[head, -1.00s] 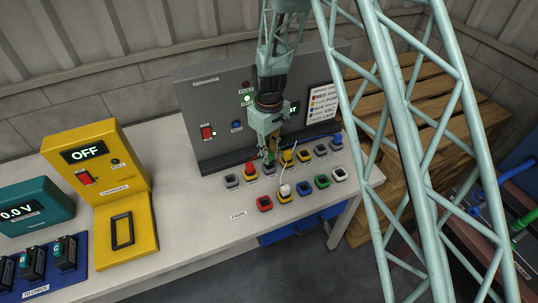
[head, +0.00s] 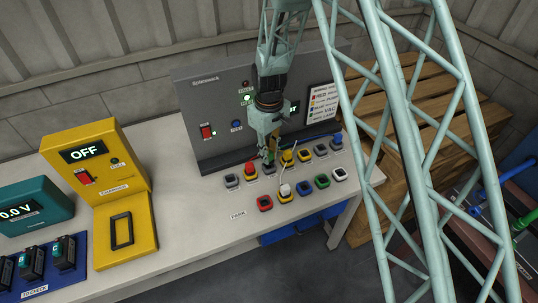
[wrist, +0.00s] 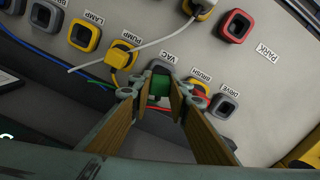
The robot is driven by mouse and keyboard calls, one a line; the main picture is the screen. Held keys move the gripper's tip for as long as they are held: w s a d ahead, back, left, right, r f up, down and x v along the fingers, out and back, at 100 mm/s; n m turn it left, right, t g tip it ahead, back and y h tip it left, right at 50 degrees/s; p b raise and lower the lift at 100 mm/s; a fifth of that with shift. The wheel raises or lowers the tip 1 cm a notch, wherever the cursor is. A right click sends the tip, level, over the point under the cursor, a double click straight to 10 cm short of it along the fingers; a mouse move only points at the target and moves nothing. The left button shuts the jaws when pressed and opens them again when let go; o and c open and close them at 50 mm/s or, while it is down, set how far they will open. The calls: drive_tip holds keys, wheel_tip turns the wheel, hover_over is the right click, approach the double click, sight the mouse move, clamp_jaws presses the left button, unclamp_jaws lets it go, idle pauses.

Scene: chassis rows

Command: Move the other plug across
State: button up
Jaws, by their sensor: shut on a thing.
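My gripper (head: 268,152) is low over the back row of sockets. In the wrist view my gripper (wrist: 152,90) has its fingers shut on a green plug (wrist: 159,84) at the grey VAC socket (wrist: 161,67). Whether the plug is fully seated I cannot tell. A white plug (head: 285,189) stands in the yellow socket of the front PARK row, its white cable running back. A red plug (head: 250,167) is in the BRUSH socket, a yellow plug (head: 287,156) in the PUMP socket, and a blue plug (head: 337,138) at the back row's right end.
In the front row the red (head: 264,203), blue (head: 304,187), green (head: 322,181) and grey (head: 340,173) sockets are empty. The white cable (wrist: 150,44) crosses beside my gripper. A grey panel (head: 215,100) rises behind. A yellow charger (head: 125,225) stands at left.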

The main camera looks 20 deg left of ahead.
drive_tip(key=shift+f+b, duration=0.8)
drive_tip(key=shift+f, duration=0.55)
idle(1.0)
drive_tip(key=o, duration=0.9)
drive_tip(key=shift+r, duration=0.2)
drive_tip(key=shift+r, duration=5.85)
